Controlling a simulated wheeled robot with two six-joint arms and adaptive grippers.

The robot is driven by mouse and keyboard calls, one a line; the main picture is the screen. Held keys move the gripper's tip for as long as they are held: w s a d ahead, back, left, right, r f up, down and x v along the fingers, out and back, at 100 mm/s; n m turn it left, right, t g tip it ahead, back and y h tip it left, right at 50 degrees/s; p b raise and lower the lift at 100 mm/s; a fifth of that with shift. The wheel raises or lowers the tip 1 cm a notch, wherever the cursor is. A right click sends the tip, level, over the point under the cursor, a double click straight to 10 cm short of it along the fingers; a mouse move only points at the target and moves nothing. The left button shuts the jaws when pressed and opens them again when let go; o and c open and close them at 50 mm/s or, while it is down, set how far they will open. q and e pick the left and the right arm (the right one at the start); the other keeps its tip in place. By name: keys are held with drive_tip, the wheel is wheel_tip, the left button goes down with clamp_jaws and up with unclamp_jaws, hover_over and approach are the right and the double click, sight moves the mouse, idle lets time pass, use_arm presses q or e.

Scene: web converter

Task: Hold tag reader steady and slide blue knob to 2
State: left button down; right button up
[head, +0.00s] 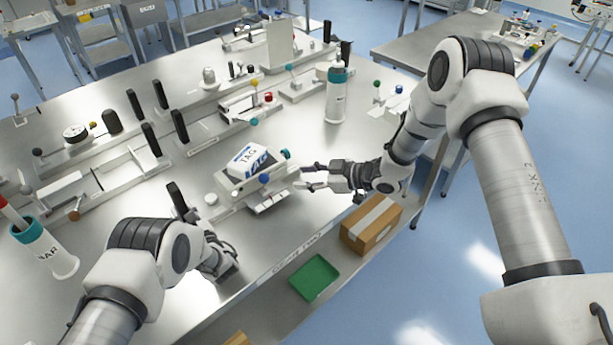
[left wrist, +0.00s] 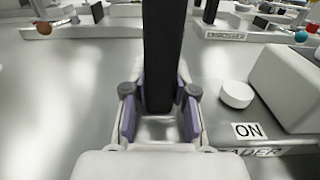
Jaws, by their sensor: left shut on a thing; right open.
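The tag reader (head: 228,188) is a pale device with a white TAG block (head: 250,165) on top, near the table's front edge. A blue knob (head: 264,180) sits on its front side. Part of the reader (left wrist: 292,85), with an ON label and a white round button (left wrist: 236,94), shows in the left wrist view. My left gripper (left wrist: 160,118) is shut on a black upright handle (left wrist: 163,50) at the reader's left; the handle (head: 178,200) also shows in the head view. My right gripper (head: 304,177) is open and empty, just right of the blue knob, apart from it.
A teal-capped bottle (head: 337,95) stands behind to the right, and a teal-rimmed cup (head: 55,255) at the left. Other fixtures with black posts (head: 150,140) line the table behind the reader. A cardboard box (head: 372,225) and green tray (head: 314,277) lie below the front edge.

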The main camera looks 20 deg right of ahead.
use_arm(q)
drive_tip(key=shift+s+f+p, duration=0.2)
drive_tip(key=shift+f+p, duration=0.1)
drive_tip(key=shift+f, duration=0.05)
idle(0.3)
drive_tip(key=c, duration=0.8)
unclamp_jaws()
drive_tip(key=shift+c, duration=0.2)
drive_tip(key=shift+w+r, duration=0.1)
drive_tip(key=shift+w, duration=0.1)
